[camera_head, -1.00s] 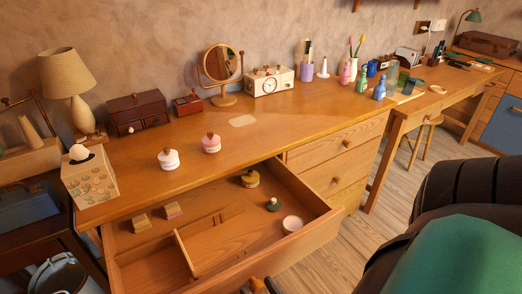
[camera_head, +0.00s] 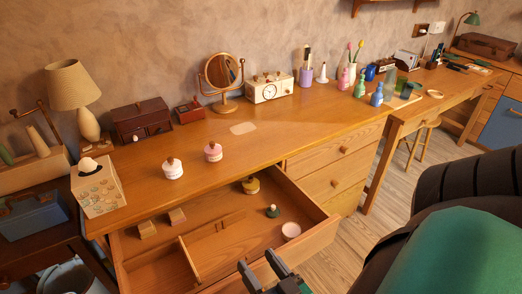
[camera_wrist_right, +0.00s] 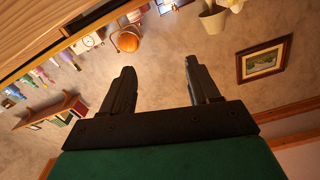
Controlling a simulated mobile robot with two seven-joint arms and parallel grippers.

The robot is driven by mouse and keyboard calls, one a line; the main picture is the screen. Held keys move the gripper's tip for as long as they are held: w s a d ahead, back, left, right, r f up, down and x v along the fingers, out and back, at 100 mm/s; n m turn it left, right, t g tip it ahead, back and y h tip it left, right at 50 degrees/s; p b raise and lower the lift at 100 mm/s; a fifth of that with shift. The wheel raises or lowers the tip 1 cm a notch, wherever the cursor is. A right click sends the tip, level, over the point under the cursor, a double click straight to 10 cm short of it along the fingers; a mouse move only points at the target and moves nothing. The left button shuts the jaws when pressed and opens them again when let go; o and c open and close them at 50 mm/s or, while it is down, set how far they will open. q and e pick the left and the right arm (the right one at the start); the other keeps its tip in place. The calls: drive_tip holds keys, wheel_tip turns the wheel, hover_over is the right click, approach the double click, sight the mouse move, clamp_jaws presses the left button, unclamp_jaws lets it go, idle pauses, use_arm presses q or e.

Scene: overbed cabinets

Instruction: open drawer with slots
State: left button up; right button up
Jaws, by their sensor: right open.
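The wide drawer (camera_head: 318,232) under the desk is pulled out, with wooden dividers (camera_head: 190,258) inside that part it into slots. In it are two small wooden blocks (camera_head: 147,229), a yellow-brown jar (camera_head: 250,185), a small green-based item (camera_head: 272,211) and a pink bowl (camera_head: 291,230). My right gripper (camera_head: 258,272) is open and empty in front of the drawer, near its front panel at the bottom edge. In the right wrist view its two fingers (camera_wrist_right: 160,85) stand apart with nothing between them. My left gripper is not in view.
Closed drawers (camera_head: 335,155) are at the right.

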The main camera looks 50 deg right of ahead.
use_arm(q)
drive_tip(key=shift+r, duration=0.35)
use_arm(e)
drive_tip(key=shift+r, duration=2.25)
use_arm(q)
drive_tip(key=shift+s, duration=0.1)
use_arm(e)
drive_tip(key=shift+s, duration=0.1)
